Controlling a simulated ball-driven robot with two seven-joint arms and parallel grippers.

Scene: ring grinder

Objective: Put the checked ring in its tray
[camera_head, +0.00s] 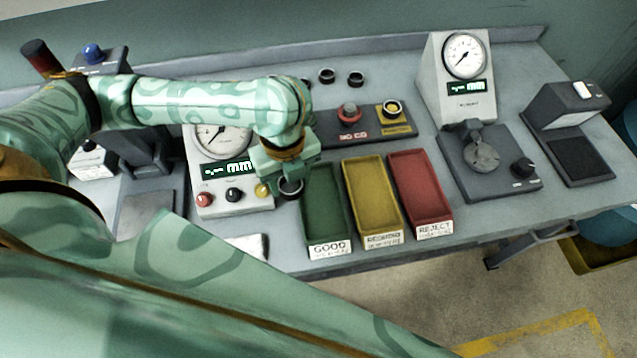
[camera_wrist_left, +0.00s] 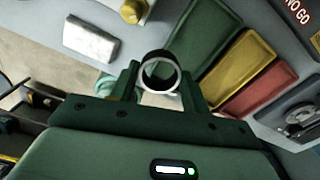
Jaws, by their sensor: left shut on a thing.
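My left gripper (camera_head: 289,186) is shut on a dark metal ring (camera_head: 291,187), just left of the green tray. In the left wrist view the ring (camera_wrist_left: 160,72) sits between the two fingertips (camera_wrist_left: 160,80), its bright inner face showing. The green GOOD tray (camera_head: 327,212), the yellow tray (camera_head: 371,198) with a label too small to read and the red REJECT tray (camera_head: 420,187) lie side by side. All three look empty. The green tray (camera_wrist_left: 205,35) also shows beside the ring in the left wrist view. My right gripper is not in view.
A gauge box (camera_head: 222,165) with buttons stands left of the trays. A dial gauge stand (camera_head: 462,85) is at the right. Dark rings (camera_head: 327,76) stand behind a gauge block (camera_head: 365,125). A pale block (camera_wrist_left: 90,38) lies near the front edge.

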